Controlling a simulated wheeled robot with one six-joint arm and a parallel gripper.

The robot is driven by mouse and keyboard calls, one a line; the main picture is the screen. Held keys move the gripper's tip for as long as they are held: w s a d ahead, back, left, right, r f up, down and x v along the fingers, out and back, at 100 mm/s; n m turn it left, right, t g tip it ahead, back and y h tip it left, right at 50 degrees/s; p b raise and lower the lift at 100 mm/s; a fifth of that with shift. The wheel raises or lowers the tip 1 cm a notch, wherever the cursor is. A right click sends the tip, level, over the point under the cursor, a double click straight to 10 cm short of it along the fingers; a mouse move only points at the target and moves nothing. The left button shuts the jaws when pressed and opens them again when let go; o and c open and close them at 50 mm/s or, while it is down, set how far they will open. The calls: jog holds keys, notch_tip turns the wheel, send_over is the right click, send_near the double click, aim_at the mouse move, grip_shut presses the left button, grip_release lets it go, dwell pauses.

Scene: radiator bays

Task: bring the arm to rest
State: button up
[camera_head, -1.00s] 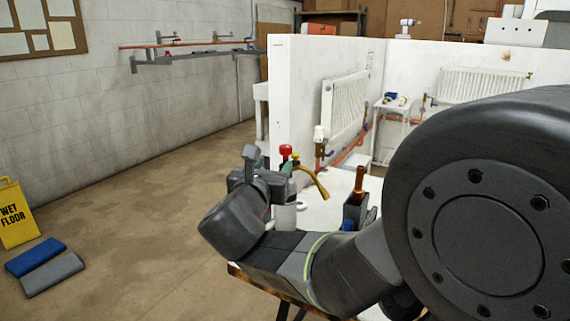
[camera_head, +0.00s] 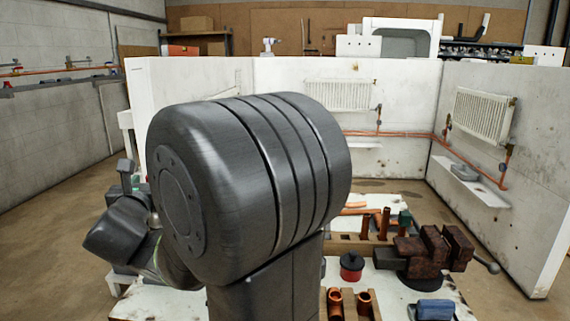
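My arm fills the left and middle of the head view, with a large dark joint in front. My gripper (camera_head: 127,175) is at the left, beyond the bent wrist, and shows only in part. Its fingers are small and partly hidden, so I cannot tell whether it is open or shut, or whether it holds anything. It appears in front of the left white partition, near the left end of the workbench (camera_head: 160,303).
The workbench holds a rusty vise (camera_head: 432,250), a red tin with a black lid (camera_head: 351,266), copper fittings (camera_head: 335,303) and a blue item (camera_head: 435,309). White partitions (camera_head: 520,130) with radiators (camera_head: 484,116) stand behind. Open floor (camera_head: 45,230) lies at the left.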

jog(key=shift+w+a, duration=0.2)
jog(key=shift+w, duration=1)
jog(key=shift+w+a, duration=0.2)
jog(key=shift+w, duration=0.95)
jog(key=shift+s, duration=0.15)
